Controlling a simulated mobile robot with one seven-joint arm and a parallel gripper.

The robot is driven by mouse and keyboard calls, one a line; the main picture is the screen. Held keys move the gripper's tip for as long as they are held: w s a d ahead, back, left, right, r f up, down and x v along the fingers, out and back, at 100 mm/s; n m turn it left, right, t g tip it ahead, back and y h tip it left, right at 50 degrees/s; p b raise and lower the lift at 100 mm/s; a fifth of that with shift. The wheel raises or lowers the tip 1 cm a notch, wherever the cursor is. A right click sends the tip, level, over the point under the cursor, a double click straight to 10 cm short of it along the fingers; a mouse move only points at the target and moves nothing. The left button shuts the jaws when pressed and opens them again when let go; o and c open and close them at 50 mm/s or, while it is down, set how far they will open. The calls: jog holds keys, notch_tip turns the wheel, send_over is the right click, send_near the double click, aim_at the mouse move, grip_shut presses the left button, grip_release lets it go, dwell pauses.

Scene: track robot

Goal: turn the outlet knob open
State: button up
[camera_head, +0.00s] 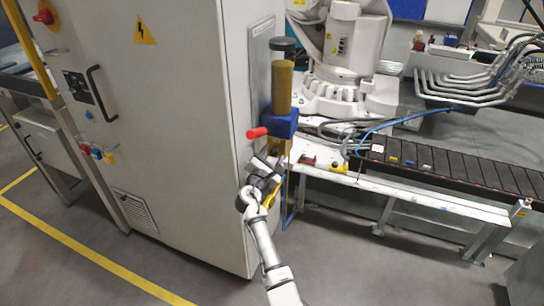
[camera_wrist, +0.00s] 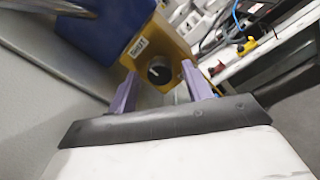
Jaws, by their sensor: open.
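The outlet knob (camera_wrist: 158,70) is a small black round knob with a white mark on the face of a yellow block (camera_wrist: 172,45). A white label reading "SHUT" (camera_wrist: 138,46) sits at the knob's upper left. My gripper (camera_wrist: 160,86) is open, its two purple fingers on either side of the knob in the wrist view; I cannot tell whether they touch it. In the head view my gripper (camera_head: 276,164) is just below the blue body (camera_head: 281,124) of the unit, and the knob is hidden there.
A brass-coloured cylinder (camera_head: 282,88) stands on the blue body, with a red-ended lever (camera_head: 257,133) at its left. A large grey cabinet (camera_head: 170,120) is close on the left. A white bench (camera_head: 420,197) with a black conveyor (camera_head: 460,168) extends right.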

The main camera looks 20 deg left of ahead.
jog(key=c, duration=1)
jog(key=shift+f+b, duration=0.15)
jog(key=shift+b, duration=0.2)
jog(key=m+b, duration=0.3)
jog(key=b, duration=0.1)
jog(key=shift+f+m, duration=0.2)
jog(key=shift+m, duration=0.2)
jog(key=m+b, duration=0.5)
jog(key=b, duration=0.1)
jog(key=shift+a+m, duration=0.1)
jog(key=shift+m, duration=0.2)
jog(key=m+b, duration=0.5)
jog(key=shift+t+h, duration=0.3)
jog(key=shift+h, duration=0.1)
jog(key=shift+r+m+b, duration=0.2)
jog(key=shift+m+b, duration=1.35)
jog(key=shift+m, duration=0.35)
jog(key=shift+r, duration=0.1)
